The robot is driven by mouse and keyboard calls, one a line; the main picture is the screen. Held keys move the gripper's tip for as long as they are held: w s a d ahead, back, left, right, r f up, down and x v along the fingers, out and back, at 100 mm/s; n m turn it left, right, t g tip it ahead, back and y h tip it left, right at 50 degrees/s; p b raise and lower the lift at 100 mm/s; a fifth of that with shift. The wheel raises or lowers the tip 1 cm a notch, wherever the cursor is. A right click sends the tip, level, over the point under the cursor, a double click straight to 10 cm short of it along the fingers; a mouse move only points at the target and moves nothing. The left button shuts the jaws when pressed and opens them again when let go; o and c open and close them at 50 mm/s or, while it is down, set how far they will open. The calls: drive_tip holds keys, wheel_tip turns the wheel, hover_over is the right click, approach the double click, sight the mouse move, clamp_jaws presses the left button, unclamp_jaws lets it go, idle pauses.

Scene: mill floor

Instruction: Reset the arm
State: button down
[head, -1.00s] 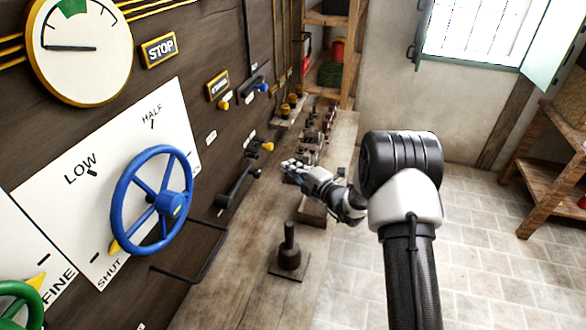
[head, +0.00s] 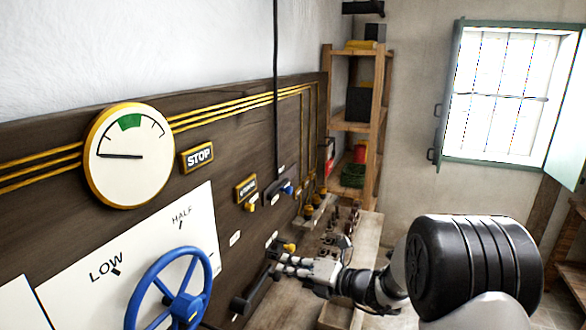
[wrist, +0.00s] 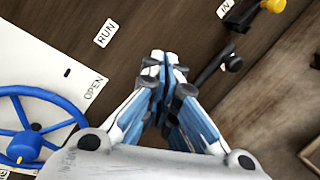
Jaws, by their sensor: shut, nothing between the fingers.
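My gripper (head: 283,264) reaches left over the bench beside the dark control panel (head: 247,148). In the wrist view my gripper (wrist: 165,62) has its fingers together, with nothing between them. A black lever (head: 255,290) on the panel is close to the gripper in the head view. In the wrist view a black lever (wrist: 213,66) lies just right of the fingertips; I cannot tell whether they touch it. My arm hides part of the bench.
A blue handwheel (head: 180,303) stands out from a white plate marked LOW and HALF. A round gauge (head: 128,160) and a STOP sign (head: 198,157) are above it. The wooden bench (head: 368,236) runs to a shelf (head: 350,127). A window (head: 500,95) is at the right.

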drive_tip(key=s+a+r+n+g+h, duration=0.1)
drive_tip(key=s+r+n+g+h, duration=0.2)
drive_tip(key=s+n, duration=0.75)
drive_tip(key=s+a+r+n+g, duration=0.1)
drive_tip(key=s+r+n+g, duration=0.3)
drive_tip(key=s+n, duration=0.65)
drive_tip(key=s+d+n+t+h, duration=0.2)
drive_tip(key=s+d+n+h, duration=0.7)
drive_tip(key=s+d+n, duration=0.7)
drive_tip(key=shift+s+d+f+h, duration=0.3)
drive_tip(key=shift+s+d+f, duration=0.15)
drive_tip(key=shift+s, duration=0.4)
drive_tip(key=shift+a, duration=0.1)
